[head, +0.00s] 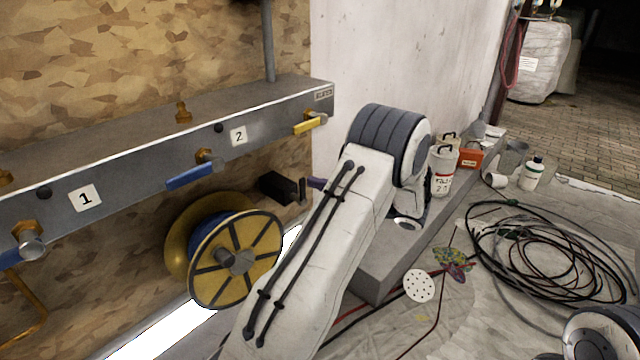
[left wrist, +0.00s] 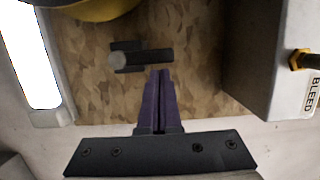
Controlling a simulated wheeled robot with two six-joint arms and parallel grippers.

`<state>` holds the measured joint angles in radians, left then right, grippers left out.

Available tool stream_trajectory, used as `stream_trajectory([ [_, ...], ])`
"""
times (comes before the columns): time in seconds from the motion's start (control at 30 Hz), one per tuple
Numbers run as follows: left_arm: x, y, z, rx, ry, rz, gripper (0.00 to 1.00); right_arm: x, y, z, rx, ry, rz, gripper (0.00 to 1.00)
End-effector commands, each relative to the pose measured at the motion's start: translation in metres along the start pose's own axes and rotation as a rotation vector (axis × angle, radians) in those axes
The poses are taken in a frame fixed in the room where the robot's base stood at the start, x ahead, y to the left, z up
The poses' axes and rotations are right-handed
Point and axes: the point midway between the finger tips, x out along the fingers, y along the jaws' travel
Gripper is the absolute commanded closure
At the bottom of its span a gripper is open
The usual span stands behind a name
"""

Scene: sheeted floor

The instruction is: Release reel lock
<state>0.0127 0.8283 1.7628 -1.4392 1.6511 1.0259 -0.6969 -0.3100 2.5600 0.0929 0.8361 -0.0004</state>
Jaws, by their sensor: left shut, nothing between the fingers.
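The yellow reel (head: 268,250) with a blue drum stands low by the chipboard wall. A dark block with a short bar, which looks like the reel lock (head: 277,187), sits on the wall at the reel's upper right. In the left wrist view the lock (left wrist: 150,57) shows as a dark bar with a round grey end. My left gripper (head: 314,183) has purple fingers, mostly hidden behind my arm. In the left wrist view its fingers (left wrist: 158,72) are shut and empty, tips just below the bar; I cannot tell whether they touch it. My right gripper is out of view.
A grey manifold (head: 130,165) with a blue-handled valve (head: 190,176) and a yellow-handled valve (head: 309,125) runs above the reel. A white canister (head: 443,172), a red box (head: 471,157) and coiled cables (head: 545,250) lie to the right.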

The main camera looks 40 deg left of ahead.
Motion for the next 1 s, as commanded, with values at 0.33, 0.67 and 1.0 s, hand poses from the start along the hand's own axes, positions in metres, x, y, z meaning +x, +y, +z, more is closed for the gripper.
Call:
stream_trajectory([
  [0.33,0.001,-0.001,0.002,-0.048,0.000,0.012,1.00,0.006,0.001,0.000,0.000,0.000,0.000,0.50],
  [0.67,0.001,-0.002,0.005,-0.094,0.000,0.024,1.00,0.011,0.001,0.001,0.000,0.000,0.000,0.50],
  [1.0,0.002,-0.003,0.009,-0.163,-0.002,0.040,1.00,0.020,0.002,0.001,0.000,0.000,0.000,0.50],
])
